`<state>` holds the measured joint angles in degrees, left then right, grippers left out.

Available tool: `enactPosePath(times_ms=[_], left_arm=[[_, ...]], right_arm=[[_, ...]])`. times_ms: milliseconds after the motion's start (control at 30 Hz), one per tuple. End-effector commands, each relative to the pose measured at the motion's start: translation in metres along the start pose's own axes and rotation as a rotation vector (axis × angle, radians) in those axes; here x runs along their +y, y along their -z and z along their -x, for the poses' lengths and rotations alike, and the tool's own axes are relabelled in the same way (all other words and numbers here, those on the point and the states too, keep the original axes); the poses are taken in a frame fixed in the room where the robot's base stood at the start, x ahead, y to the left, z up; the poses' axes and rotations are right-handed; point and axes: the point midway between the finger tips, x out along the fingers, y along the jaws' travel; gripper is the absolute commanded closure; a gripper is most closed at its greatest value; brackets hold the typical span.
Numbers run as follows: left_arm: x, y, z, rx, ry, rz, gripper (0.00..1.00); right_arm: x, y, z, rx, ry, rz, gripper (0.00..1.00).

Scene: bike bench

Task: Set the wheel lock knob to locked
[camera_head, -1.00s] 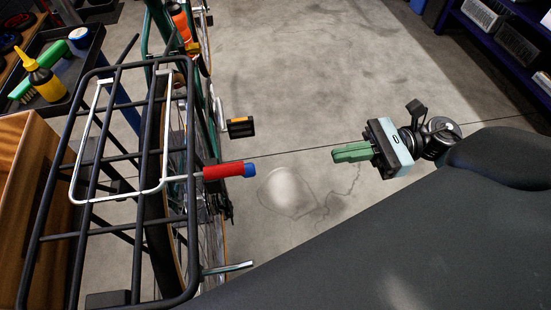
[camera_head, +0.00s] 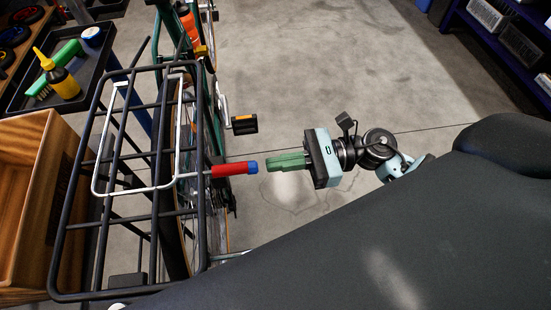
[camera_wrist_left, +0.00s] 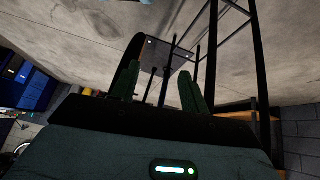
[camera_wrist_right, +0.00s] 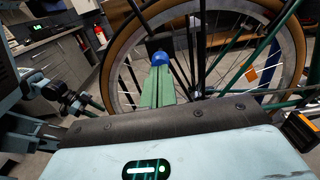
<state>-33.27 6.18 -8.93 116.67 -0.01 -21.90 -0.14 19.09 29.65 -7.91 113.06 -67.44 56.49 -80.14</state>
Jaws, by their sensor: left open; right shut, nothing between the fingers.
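A red grip (camera_head: 232,170) with a blue rounded end (camera_head: 252,167) sticks out to the right from the bicycle's rear rack. I take this blue end to be the knob; no lock marking is readable. My right gripper (camera_head: 270,163) is shut and empty, its green fingers pointing at the blue end from the right. In the right wrist view the blue end (camera_wrist_right: 160,58) shows just beyond the fingertips (camera_wrist_right: 159,70); I cannot tell whether they touch. My left gripper (camera_wrist_left: 158,85) is open and empty in the left wrist view, and outside the head view.
The black rack (camera_head: 155,200) carries a silver wire bail (camera_head: 97,160) that meets the red grip. A pedal (camera_head: 244,124) sits beyond the grip. The floor to the right is clear.

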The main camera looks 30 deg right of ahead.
Motion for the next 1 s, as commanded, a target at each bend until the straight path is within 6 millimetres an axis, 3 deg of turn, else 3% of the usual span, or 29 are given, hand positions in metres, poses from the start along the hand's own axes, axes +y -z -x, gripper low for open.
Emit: enactPosePath(times_ms=[200,567,833,1000], left_arm=[[0.0,0.003,0.002,0.003,0.001,0.0,0.55],[0.0,0.0,0.001,-0.001,0.001,0.0,0.55],[0.0,-0.001,-0.001,-0.001,0.0,0.001,0.55],[0.0,0.003,-0.001,0.008,0.001,0.002,0.55]], right_arm=[[0.0,0.0,-0.013,-0.001,0.001,0.0,1.0],[0.0,0.001,-0.015,0.0,0.0,-0.001,1.0],[0.0,0.001,-0.043,0.0,-0.002,0.0,1.0],[0.0,0.0,-0.047,-0.001,0.0,-0.001,1.0]])
